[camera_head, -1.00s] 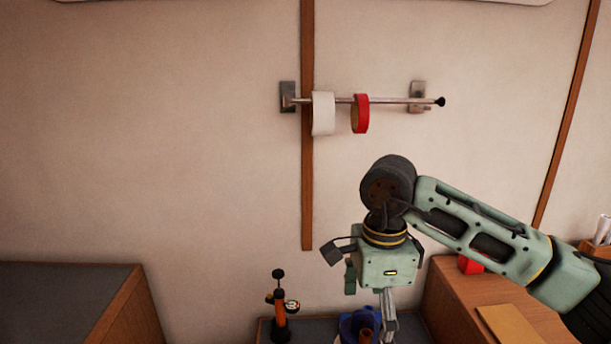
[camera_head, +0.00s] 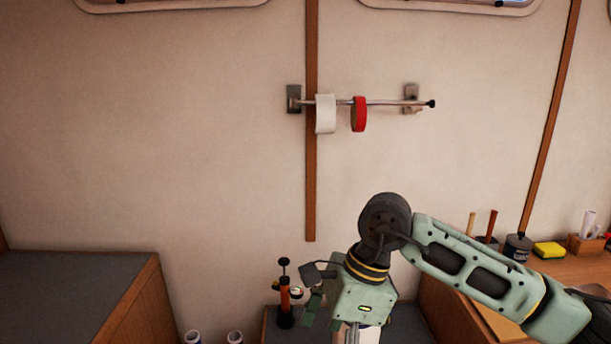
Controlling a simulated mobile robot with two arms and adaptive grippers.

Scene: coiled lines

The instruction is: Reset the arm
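My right arm comes in from the right in the head view, and its wrist hangs down in front of the wall. My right gripper (camera_head: 335,318) points down below the wrist, its lower part cut off by the bottom edge. Whether its fingers are open or shut cannot be made out. It is well below the wall rail and close beside an orange and black pump-like item. My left gripper is not in view.
An orange pump-like item (camera_head: 285,297) stands on a low grey surface. A grey-topped bench (camera_head: 70,298) is at left; a wooden counter (camera_head: 570,267) with a yellow sponge (camera_head: 549,249) is at right.

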